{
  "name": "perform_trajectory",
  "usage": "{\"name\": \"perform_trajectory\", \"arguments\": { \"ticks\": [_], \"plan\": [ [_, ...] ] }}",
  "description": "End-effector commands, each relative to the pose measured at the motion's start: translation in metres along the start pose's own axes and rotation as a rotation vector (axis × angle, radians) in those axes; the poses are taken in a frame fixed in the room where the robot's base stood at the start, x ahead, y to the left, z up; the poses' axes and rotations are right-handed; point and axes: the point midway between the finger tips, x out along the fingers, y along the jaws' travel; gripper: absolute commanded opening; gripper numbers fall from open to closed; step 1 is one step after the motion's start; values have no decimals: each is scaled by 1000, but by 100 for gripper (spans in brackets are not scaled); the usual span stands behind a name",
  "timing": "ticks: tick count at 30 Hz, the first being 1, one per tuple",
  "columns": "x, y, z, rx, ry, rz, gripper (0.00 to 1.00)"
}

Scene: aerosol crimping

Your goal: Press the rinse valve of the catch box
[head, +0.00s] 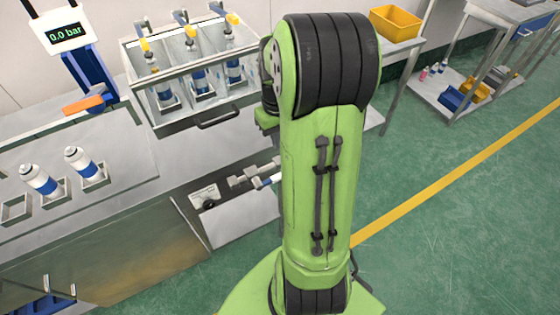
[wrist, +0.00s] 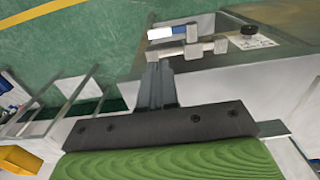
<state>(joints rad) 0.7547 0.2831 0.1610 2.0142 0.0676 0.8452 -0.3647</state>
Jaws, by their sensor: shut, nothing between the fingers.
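The catch box (head: 243,222) is a grey metal box beside the bench, partly hidden behind my arm in the head view. On its top, next to a white label plate, sits a round black knob (head: 208,203), which looks like the rinse valve; it also shows in the wrist view (wrist: 250,30). My gripper (wrist: 158,66) is shut and empty. In the wrist view its fingers point toward the box, left of the knob and apart from it.
A grey bar with square blocks (wrist: 193,49) and a blue-and-white piece (wrist: 172,32) lie between the fingertips and knob in the picture. A clear-walled tank (head: 205,110) stands on the bench. Two cans (head: 40,179) stand in holders at left. Green floor is open at right.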

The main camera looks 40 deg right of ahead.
Motion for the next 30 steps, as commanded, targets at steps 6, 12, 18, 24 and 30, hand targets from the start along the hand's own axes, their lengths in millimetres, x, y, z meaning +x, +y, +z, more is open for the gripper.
{"name": "perform_trajectory", "arguments": {
  "ticks": [6, 12, 18, 24, 30],
  "plan": [
    [46, -1, 1, 0, -6, -3, 0],
    [90, -1, 1, 0, -5, -2, 0],
    [126, -1, 1, -1, -4, -2, 0],
    [137, 0, 1, 0, -2, 0, 0],
    [136, 0, 1, 0, -1, 0, 0]
  ]
}}
